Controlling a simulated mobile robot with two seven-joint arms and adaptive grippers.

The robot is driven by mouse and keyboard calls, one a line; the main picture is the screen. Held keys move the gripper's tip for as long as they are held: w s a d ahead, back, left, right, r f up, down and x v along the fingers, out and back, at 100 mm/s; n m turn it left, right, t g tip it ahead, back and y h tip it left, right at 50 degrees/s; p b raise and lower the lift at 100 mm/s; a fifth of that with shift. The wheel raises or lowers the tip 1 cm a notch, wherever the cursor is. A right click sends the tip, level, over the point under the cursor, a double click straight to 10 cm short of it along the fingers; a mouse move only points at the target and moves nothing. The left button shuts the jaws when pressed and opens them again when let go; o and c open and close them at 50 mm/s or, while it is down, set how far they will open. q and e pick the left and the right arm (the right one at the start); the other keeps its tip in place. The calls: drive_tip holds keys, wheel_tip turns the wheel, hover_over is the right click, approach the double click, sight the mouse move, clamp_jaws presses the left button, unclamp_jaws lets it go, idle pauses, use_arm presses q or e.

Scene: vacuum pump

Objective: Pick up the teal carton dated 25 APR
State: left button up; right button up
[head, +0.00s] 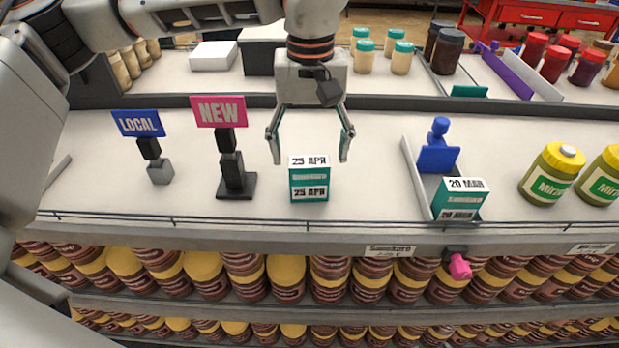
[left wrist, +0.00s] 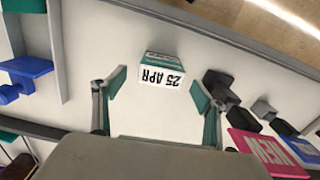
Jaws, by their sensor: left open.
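The teal carton dated 25 APR (head: 309,178) stands upright on the white shelf, near its front edge, with the date on its white top and front. It also shows in the left wrist view (left wrist: 161,73), between and beyond the fingertips. My left gripper (head: 310,152) is open and empty, with its fingers spread to either side above and behind the carton. The fingers do not appear to touch it. A second teal carton, dated 20 MAR (head: 459,198), stands farther right at the front of a tray. My right gripper is not in view.
A pink NEW sign (head: 218,111) and a blue LOCAL sign (head: 138,123) stand left of the carton. A blue pusher (head: 438,158) sits in the tray at right. Yellow jars (head: 552,172) stand far right. The shelf around the carton is clear.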

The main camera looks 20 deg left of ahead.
sight(309, 161)
use_arm(q)
wheel_tip(309, 161, down, 3)
drive_tip(key=shift+a+f, duration=0.1)
drive_tip(key=shift+s, duration=0.1)
drive_tip(key=c, duration=1.2)
drive_tip(key=shift+o, duration=0.2)
